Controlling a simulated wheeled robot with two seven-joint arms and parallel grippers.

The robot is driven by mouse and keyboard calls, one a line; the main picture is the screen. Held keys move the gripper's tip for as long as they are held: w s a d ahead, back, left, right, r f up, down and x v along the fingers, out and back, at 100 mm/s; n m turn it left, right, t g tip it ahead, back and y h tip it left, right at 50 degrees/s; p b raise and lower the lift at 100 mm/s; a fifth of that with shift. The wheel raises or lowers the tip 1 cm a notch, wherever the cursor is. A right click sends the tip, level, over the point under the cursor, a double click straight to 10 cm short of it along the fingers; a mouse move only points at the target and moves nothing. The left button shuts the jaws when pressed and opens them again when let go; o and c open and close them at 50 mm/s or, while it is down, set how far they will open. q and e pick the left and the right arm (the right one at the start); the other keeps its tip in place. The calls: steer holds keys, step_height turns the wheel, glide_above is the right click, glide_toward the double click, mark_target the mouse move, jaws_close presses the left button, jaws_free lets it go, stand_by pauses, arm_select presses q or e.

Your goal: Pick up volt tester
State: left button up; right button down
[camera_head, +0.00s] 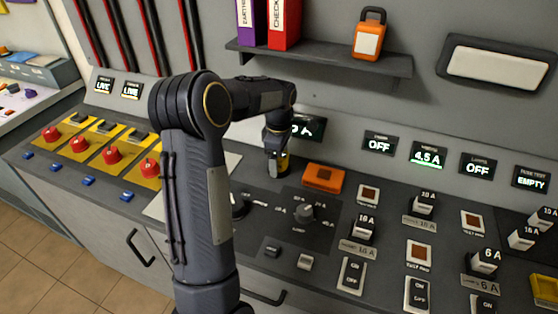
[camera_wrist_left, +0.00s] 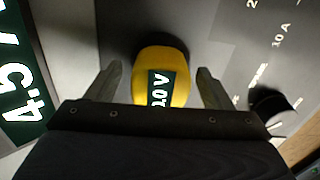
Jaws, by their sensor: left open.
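The volt tester (camera_wrist_left: 160,76) is a yellow, rounded body with a dark display whose reading ends in "0 V". In the left wrist view it sits between the two fingers of my left gripper (camera_wrist_left: 160,70), with gaps visible on both sides. The gripper is open and holds nothing. In the head view my left gripper (camera_head: 277,150) points down at the back of the bench, and only a bit of the yellow tester (camera_head: 283,164) shows below it. My right gripper is not in view.
An orange block (camera_head: 323,178) lies just right of the gripper. A shelf (camera_head: 330,62) with binders and an orange padlock-shaped item (camera_head: 369,36) hangs above. Red buttons (camera_head: 112,154) stand at left.

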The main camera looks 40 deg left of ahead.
arm_select(q)
steer(key=c, duration=1.2)
steer(key=shift+o, duration=0.2)
steer(key=shift+r, duration=0.5)
step_height(320, 180, up, 2)
steer(key=shift+w+r, duration=0.1)
steer(key=shift+r, duration=0.05)
steer(key=s+d+r+b, duration=0.1)
steer(key=s+d+r, duration=0.8)
steer(key=d, duration=0.1)
steer(key=shift+d+r, duration=0.4)
steer(key=shift+s, duration=0.1)
